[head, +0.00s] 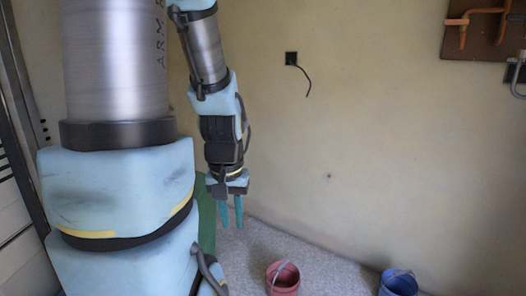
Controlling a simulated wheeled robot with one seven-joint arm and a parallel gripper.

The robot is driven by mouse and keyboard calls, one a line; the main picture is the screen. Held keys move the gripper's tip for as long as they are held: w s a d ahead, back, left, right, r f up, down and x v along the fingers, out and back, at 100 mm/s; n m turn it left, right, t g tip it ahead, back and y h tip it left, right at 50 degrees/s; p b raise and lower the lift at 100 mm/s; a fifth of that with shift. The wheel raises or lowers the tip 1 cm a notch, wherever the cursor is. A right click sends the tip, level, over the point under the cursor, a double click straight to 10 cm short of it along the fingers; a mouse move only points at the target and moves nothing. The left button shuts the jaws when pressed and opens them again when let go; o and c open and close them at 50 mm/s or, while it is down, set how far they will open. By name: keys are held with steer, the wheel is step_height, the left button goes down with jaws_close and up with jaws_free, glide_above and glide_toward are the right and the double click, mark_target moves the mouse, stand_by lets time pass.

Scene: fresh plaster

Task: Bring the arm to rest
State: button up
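My arm fills the left side of the head view, with its large light-blue and metal links close to the camera. The forearm hangs down near the middle left. My gripper (231,222) points downward at its end, with two teal fingers apart and nothing seen between them. It hangs in front of the wall, above the level of the floor.
A red bucket (283,279) and a blue bucket (398,284) stand on the speckled floor (330,279). A green object (206,222) is partly hidden behind my arm. The plaster wall bears a black outlet (291,58) with a loose cable and a brown board (485,25) with copper pipes.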

step_height(320, 180, up, 15)
steer(key=p, duration=1.4)
steer(key=shift+w+r, duration=0.15)
steer(key=shift+r, duration=0.05)
steer(key=shift+d, duration=0.15)
